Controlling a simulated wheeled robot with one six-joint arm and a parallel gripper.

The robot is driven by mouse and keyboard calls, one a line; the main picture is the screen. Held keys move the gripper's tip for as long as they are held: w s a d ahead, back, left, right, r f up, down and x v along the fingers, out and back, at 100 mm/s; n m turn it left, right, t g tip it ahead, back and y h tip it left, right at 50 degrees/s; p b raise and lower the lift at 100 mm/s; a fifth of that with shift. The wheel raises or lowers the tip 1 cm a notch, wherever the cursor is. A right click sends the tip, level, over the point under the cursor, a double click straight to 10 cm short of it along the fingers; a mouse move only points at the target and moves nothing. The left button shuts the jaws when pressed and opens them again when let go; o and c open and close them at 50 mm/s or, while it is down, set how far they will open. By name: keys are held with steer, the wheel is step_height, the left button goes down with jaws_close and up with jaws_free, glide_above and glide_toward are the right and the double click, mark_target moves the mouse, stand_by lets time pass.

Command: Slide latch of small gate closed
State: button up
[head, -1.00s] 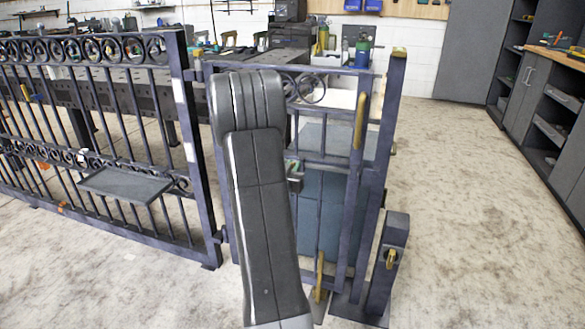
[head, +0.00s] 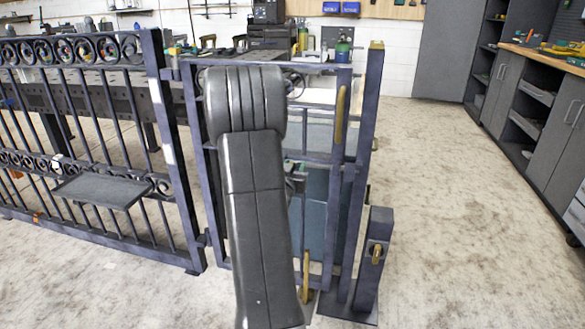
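The small gate (head: 325,158) is a dark metal frame with upright bars, at the centre, partly hidden behind my arm. It carries a tall brass handle (head: 341,115) near its right edge and a brass piece (head: 305,278) low down. Its right edge stands close beside the dark gate post (head: 366,120) with a brass cap; I cannot tell whether they touch. I cannot make out the sliding latch or its position clearly.
A large scroll gate (head: 162,110) with a small grey shelf (head: 103,190) stands at left. A short post (head: 372,275) with a brass fitting (head: 376,253) stands right of the gate post. Open floor (head: 450,210) lies at right, before the cabinets (head: 555,115).

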steer(key=shift+a, duration=0.1)
steer(key=p+v, duration=0.2)
steer(key=v, duration=1.1)
steer(key=shift+s, duration=0.35)
steer(key=b+x, duration=0.2)
steer(key=x, duration=1.2)
steer(key=shift+a, duration=0.15)
steer(key=shift+a+r, duration=0.1)
steer(key=shift+a, duration=0.3)
